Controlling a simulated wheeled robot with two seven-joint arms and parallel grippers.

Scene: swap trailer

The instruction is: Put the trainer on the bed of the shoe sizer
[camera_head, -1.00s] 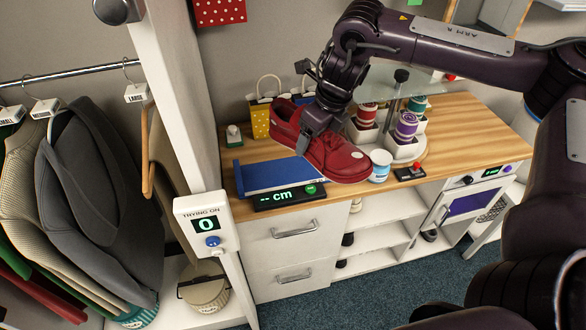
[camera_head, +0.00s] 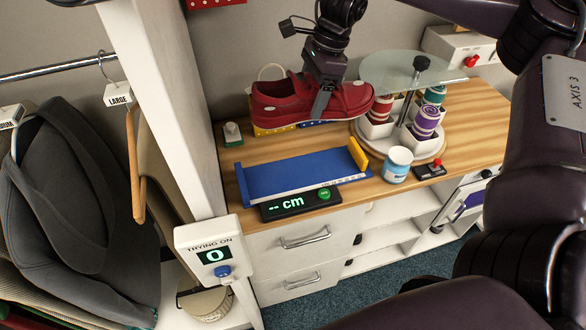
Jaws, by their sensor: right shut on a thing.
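The red trainer (camera_head: 280,103) is held in the air above and behind the shoe sizer, its toe to the right. My right gripper (camera_head: 322,104) comes from above and is shut on its side. The shoe sizer lies on the wooden counter. Its blue bed (camera_head: 295,175) is bare, with a yellow stop (camera_head: 359,155) at its right end and a black display (camera_head: 300,203) reading "-- cm" with a green button at its front. My left gripper is not in view.
A carousel of thread spools with a glass top (camera_head: 407,70) stands right of the sizer. A white-blue jar (camera_head: 397,164) and a red-button box (camera_head: 430,171) are near the counter's front. A white post with a "TRYING ON 0" counter (camera_head: 213,255) stands at left.

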